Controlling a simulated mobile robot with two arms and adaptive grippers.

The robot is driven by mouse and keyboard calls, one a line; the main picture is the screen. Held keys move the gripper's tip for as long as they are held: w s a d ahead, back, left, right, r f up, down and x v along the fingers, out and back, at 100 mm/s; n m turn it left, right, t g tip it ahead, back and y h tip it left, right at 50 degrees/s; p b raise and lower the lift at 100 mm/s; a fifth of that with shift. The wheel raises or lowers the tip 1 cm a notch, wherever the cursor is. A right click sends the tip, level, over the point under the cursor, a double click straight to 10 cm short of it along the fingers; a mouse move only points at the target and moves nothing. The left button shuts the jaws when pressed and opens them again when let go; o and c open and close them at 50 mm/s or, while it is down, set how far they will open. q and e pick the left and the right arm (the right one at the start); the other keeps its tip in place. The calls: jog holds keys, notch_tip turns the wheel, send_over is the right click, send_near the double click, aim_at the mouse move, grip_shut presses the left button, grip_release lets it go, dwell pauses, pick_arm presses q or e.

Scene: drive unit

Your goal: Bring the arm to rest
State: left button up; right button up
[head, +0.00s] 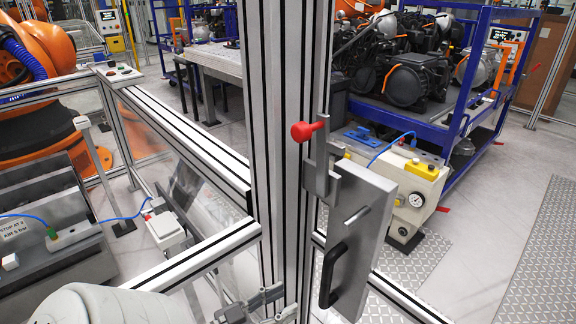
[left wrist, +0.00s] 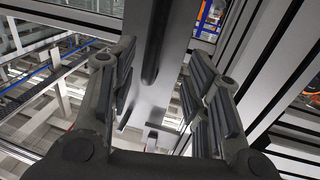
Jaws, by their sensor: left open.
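My left arm (head: 105,305) comes in at the bottom left of the head view. Its gripper (head: 262,305) is low in front of the aluminium post, left of the grey latch plate. In the left wrist view the two padded fingers of this gripper (left wrist: 163,75) are spread wide, with nothing held between them. The black handle shows beyond the fingers in the left wrist view (left wrist: 154,55). In the head view the gripper is apart from it. My right gripper is out of view.
The tall aluminium post (head: 280,120) and fence rails (head: 190,145) stand close around the gripper. A beige valve unit (head: 405,185) is behind the latch plate. A blue rack (head: 460,100) with dark machine parts stands behind. Open floor (head: 490,210) lies at right.

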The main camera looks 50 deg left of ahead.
pick_arm(q)
jog(key=s+a+f+n+g+y+b, duration=0.1)
jog(key=s+f+g, duration=0.2)
jog(key=f, duration=0.8)
jog(key=s+a+f+g+y, duration=0.1)
jog(key=s+f+g+y, duration=0.15)
jog(key=f, duration=0.85)
jog(key=s+f+n+g+y+b, duration=0.1)
jog(key=s+f+g, duration=0.2)
jog(key=f, duration=0.8)
jog(key=s+d+f+m+g, duration=0.1)
jog(key=s+d+f+g, duration=0.3)
jog(key=s+d+f, duration=0.2)
jog(key=s+d+f+m+g+b, duration=0.1)
jog(key=s+d+f+g, duration=0.3)
jog(key=s+f, duration=0.7)
jog(key=shift+s+d+f, duration=0.2)
jog(key=shift+d+f, duration=0.55)
jog(key=shift+d, duration=0.25)
jog(key=shift+h, duration=0.25)
